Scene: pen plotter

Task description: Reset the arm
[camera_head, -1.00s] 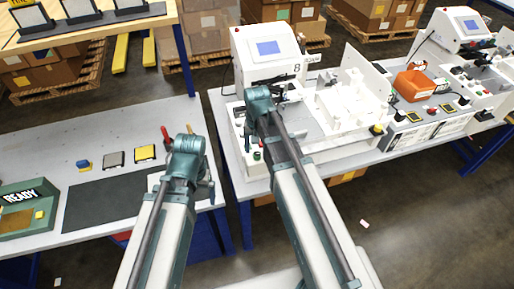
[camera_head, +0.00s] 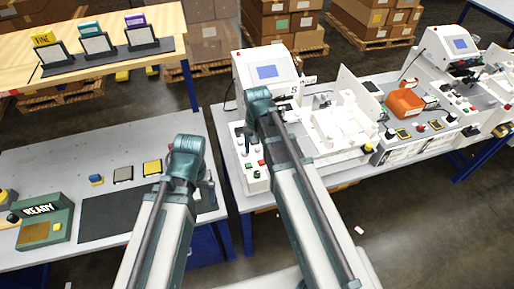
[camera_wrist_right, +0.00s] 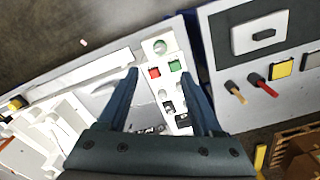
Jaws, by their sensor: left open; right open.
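The white pen plotter machine (camera_head: 262,58) with a blue screen stands on the middle table. Its white bed (camera_head: 340,128) extends to the right. A control panel (camera_head: 254,178) with green and red buttons lies at its front left. My right gripper (camera_head: 262,104) is over the machine's left side; its fingers barely show there. In the right wrist view my right gripper (camera_wrist_right: 162,80) is open and empty, with the red button (camera_wrist_right: 154,72) and green button (camera_wrist_right: 175,66) showing between its fingers. My left gripper (camera_head: 188,162) is over the left table's right end, its fingertips mostly hidden.
The left table has a dark mat (camera_head: 112,215), a green READY box (camera_head: 45,222) and small coloured pads. A second similar machine (camera_head: 447,45) and an orange item (camera_head: 404,103) stand at right. A gap separates the two tables.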

